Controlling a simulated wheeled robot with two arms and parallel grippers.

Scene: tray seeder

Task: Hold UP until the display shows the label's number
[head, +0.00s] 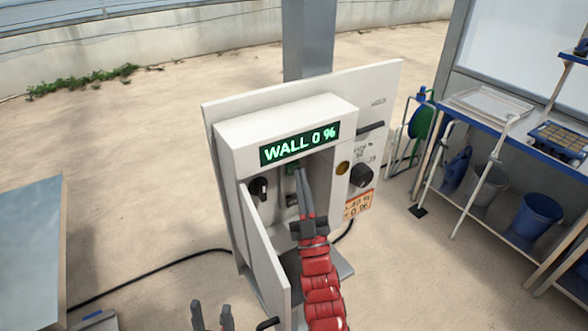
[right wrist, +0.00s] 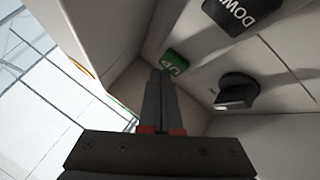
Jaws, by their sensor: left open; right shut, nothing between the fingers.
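A white control box (head: 228,135) stands open on a post, its door (head: 264,250) swung out toward me. The green UP button (right wrist: 174,62) is inside the box, beside the black DOWN button (right wrist: 236,12). My right gripper (head: 304,188) is shut and empty, reaching into the box, its tips at the UP button's edge; I cannot tell whether they touch. My left gripper (head: 212,316) is open, low in front of the door.
A black knob (head: 361,176) is on the panel above the label. A dark switch (head: 258,188) is inside the box at left. A bench (head: 40,235) stands at left, a blue-edged shelf (head: 475,120) with buckets at right. A cable lies on the ground.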

